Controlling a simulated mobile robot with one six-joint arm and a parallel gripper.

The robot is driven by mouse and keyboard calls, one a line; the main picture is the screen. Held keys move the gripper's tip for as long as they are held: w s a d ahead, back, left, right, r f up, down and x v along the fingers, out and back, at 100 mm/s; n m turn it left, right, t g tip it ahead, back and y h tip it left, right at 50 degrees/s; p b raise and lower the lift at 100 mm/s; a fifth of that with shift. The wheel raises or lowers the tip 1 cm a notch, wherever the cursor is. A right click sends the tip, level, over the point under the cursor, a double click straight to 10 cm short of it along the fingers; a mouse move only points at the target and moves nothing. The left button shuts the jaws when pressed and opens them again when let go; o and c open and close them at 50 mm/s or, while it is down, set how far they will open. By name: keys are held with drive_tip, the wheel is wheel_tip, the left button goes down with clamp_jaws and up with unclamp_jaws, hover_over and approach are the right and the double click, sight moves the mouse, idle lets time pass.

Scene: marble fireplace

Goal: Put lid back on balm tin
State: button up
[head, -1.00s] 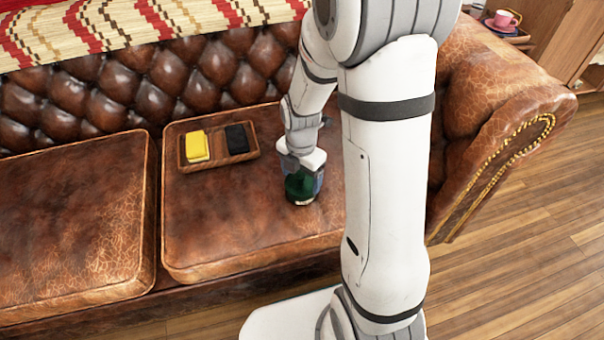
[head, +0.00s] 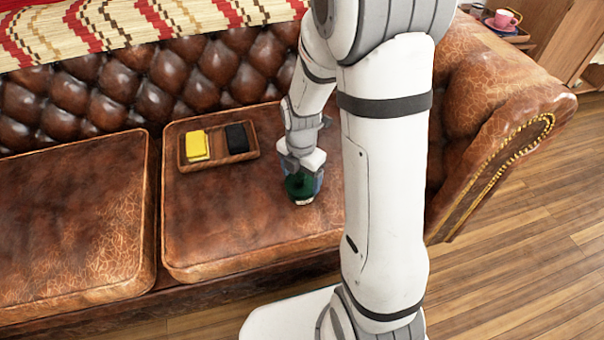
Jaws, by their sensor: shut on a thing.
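My gripper (head: 303,184) points down over the right seat cushion of a brown leather sofa. It is shut on a dark green round thing (head: 299,186), which looks like the balm tin's lid. A pale and dark edge shows low at the fingertips, near the cushion. The fingers hide most of this spot, so I cannot tell lid from tin or whether the two touch. No separate lid or tin shows elsewhere.
A brown wooden tray (head: 219,157) on the same cushion (head: 220,215), left of my gripper, holds a yellow block (head: 197,145) and a black block (head: 237,138). The left cushion (head: 75,220) is bare. The tufted backrest (head: 150,80) rises behind.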

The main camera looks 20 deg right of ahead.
drive_tip(key=o, duration=1)
drive_tip(key=shift+c, duration=0.2)
drive_tip(key=shift+r, duration=0.15)
drive_tip(key=shift+r+p, duration=3)
drive_tip(key=shift+r, duration=0.4)
clamp_jaws()
